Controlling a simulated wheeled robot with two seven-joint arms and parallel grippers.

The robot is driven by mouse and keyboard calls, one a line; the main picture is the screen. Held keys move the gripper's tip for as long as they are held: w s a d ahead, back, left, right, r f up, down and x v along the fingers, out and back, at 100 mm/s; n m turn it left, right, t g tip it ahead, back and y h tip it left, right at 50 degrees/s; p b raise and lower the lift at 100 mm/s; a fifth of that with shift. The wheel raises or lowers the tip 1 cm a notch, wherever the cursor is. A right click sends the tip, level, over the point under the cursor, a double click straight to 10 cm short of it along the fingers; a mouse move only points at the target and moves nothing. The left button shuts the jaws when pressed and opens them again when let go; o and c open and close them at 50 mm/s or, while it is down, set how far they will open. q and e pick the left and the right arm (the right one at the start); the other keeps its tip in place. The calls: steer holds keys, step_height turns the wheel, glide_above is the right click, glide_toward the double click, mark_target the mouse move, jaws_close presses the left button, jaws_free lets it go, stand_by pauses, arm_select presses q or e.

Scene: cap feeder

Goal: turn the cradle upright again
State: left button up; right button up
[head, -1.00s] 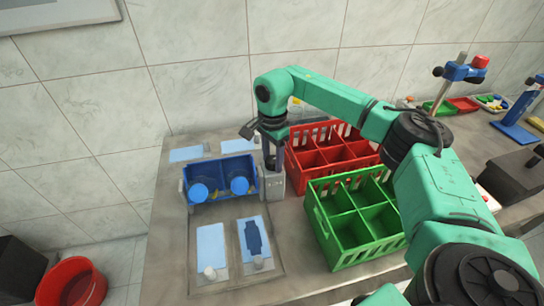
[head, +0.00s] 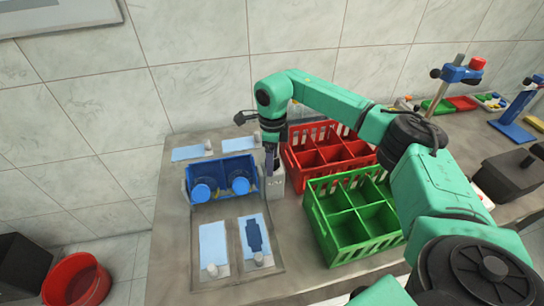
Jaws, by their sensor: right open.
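The blue cradle (head: 222,174) stands on the table at the left, between grey end supports, with its open side tilted toward me. Two round blue parts (head: 240,184) show at its front. My right gripper (head: 270,155) is open and points down at the cradle's right end, close to the grey support (head: 274,182). Whether it touches the cradle cannot be told, as the fingers are partly hidden. My left gripper is not in view.
A red divided crate (head: 335,158) and a green divided crate (head: 352,222) stand right of the cradle. Light blue plates with small pegs lie behind it and in front (head: 213,243). A red bucket (head: 76,281) stands on the floor at the left.

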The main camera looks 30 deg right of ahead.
jaws_close()
steer(key=n, duration=0.4)
steer(key=shift+n, duration=0.3)
steer(key=n, duration=0.5)
jaws_free()
